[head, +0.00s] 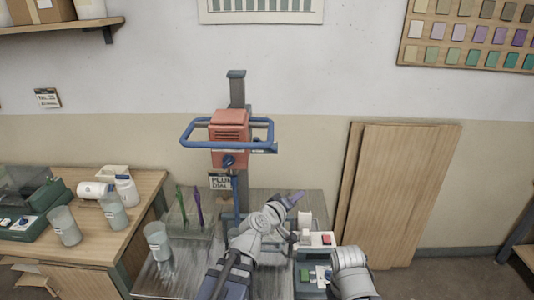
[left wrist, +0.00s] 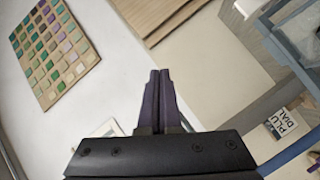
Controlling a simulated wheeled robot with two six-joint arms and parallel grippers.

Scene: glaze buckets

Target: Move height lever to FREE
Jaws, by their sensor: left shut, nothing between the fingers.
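A red mixer head (head: 230,125) sits on a grey upright column (head: 237,88), with a blue loop handle (head: 190,136) around it. A blue knob (head: 228,161) shows on its underside front. I cannot make out which part is the height lever, nor read a FREE mark. My left gripper (head: 297,196) is below and to the right of the mixer head, apart from it, pointing up and right. Its purple fingers, also in the left wrist view (left wrist: 160,78), are shut together with nothing between them. My right gripper does not show.
Wooden panels (head: 405,190) lean on the wall at right.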

